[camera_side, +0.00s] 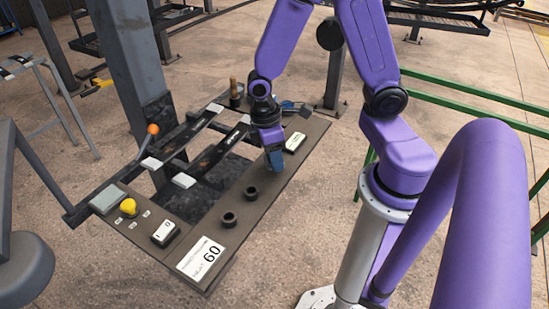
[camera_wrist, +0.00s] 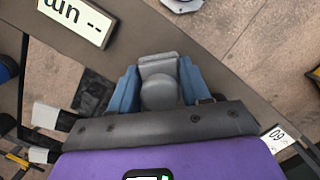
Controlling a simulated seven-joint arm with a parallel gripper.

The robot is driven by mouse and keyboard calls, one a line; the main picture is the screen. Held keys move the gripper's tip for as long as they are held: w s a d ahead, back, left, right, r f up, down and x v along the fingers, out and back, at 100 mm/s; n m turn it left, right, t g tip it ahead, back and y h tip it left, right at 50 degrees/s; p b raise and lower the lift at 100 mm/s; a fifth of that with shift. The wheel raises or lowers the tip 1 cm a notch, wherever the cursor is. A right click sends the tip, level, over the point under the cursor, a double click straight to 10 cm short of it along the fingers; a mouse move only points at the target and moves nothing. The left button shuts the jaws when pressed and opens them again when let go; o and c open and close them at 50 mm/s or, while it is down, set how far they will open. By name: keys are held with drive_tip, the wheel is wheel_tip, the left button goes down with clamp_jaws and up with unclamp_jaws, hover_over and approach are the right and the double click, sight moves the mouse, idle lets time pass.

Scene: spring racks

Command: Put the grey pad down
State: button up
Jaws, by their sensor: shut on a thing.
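My gripper (camera_side: 273,160) points down low over the right part of the brown board (camera_side: 205,262), near a white display box. In the wrist view its blue fingers (camera_wrist: 159,88) are shut on the grey pad (camera_wrist: 160,66), a grey piece with a squarish end and a rounded part. In the side view the fingers hide the pad. I cannot tell whether it touches the board. Two black rings (camera_side: 251,192) (camera_side: 229,219) stand on the board in front of the gripper, both empty.
The display box (camera_side: 295,142) is close right of the gripper. Dark strips with white ends (camera_side: 184,180) lie left of it. A yellow knob (camera_side: 129,206), a light grey square (camera_side: 107,198), a switch (camera_side: 165,232) and a "60" card (camera_side: 202,257) are at the board's near end.

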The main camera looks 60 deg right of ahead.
drive_tip(key=shift+f, duration=0.7)
drive_tip(key=shift+f, duration=0.15)
drive_tip(key=o, duration=1.1)
drive_tip(key=shift+s, duration=0.1)
drive_tip(key=shift+f, duration=0.1)
drive_tip(key=shift+d, duration=0.1)
